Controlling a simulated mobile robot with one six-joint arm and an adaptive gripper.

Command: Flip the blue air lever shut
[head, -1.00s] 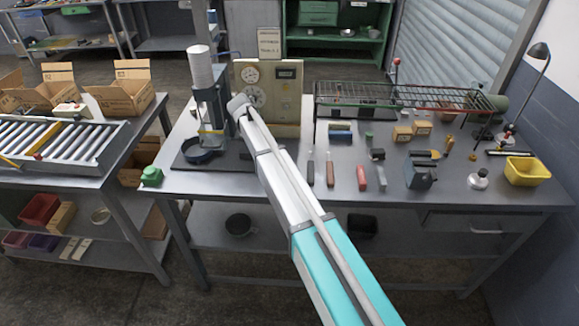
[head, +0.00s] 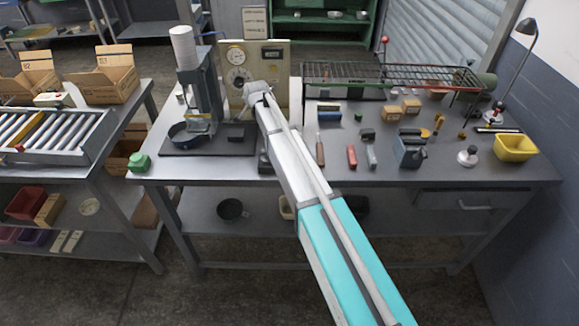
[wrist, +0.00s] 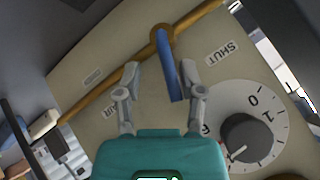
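The blue air lever (wrist: 173,72) is in the wrist view, hanging from a brass pivot on a brass pipe that crosses the beige panel (wrist: 100,60). Its free end points down between my fingers. My gripper (wrist: 164,85) is open, with one finger on each side of the lever. The right finger is close to the lever; I cannot tell whether it touches. A label reading SHUT (wrist: 222,53) is right of the pivot. In the head view the panel (head: 281,70) stands at the back of the bench, and my arm hides the lever and the fingers.
A numbered dial with a dark knob (wrist: 247,138) sits right of the lever, near my right finger. In the head view a press (head: 200,90) stands left of the panel, and a wire rack (head: 400,74) is on the right. Small tools lie on the bench (head: 285,172).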

